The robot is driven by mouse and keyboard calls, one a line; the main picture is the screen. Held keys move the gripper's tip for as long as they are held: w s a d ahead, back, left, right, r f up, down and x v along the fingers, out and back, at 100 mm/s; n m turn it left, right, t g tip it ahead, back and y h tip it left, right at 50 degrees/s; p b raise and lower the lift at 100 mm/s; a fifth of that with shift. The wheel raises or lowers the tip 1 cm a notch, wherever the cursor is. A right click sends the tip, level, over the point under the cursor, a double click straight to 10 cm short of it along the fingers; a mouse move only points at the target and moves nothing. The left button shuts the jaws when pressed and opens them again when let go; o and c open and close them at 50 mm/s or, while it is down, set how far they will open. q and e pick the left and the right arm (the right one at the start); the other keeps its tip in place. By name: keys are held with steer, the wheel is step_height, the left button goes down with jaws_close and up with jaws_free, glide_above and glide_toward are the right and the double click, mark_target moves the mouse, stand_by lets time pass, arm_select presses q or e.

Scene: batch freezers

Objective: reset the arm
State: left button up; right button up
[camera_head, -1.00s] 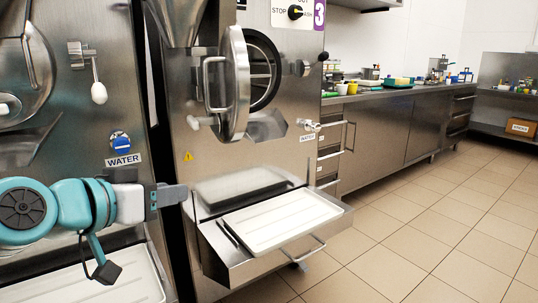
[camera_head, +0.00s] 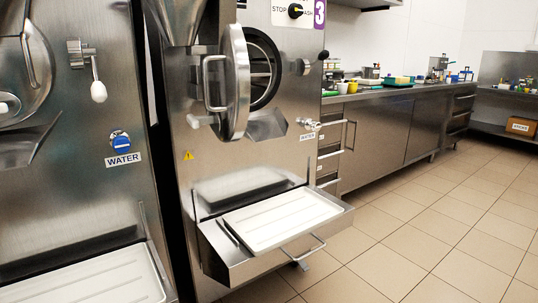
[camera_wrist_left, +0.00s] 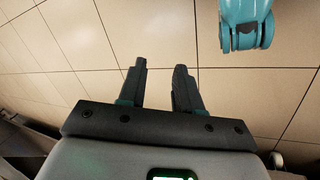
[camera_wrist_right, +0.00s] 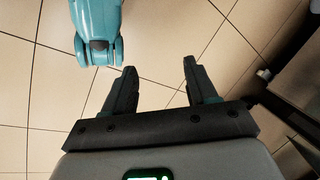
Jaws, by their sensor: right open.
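My left gripper (camera_wrist_left: 160,83) shows in the left wrist view with its two dark fingers apart and nothing between them, above tiled floor. My right gripper (camera_wrist_right: 158,75) shows in the right wrist view, its fingers wider apart and empty, also above the floor. Neither arm nor gripper is in the head view.
Two steel batch freezers stand at the left and centre. The centre one has an open round door (camera_head: 236,82) and a white tray (camera_head: 285,219) on a pulled-out shelf. A steel counter (camera_head: 375,130) with small items runs behind. The tiled floor (camera_head: 430,225) at right is clear.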

arm_select(q)
steer(key=s+r+p, duration=0.1)
steer(key=r+p, duration=1.5)
steer(key=s+d+r+g+p, duration=0.1)
steer(key=s+r+p, duration=0.1)
steer(key=r+p, duration=1.4)
steer(key=shift+d+r+p, duration=0.2)
steer(key=shift+d+p, duration=0.05)
steer(key=shift+p, duration=0.55)
arm_select(e)
step_height(320, 180, up, 33)
steer(key=s+a, duration=0.1)
steer(key=shift+s+n+g, duration=0.15)
steer(key=shift+n+g, duration=0.15)
steer(key=shift+a, duration=0.15)
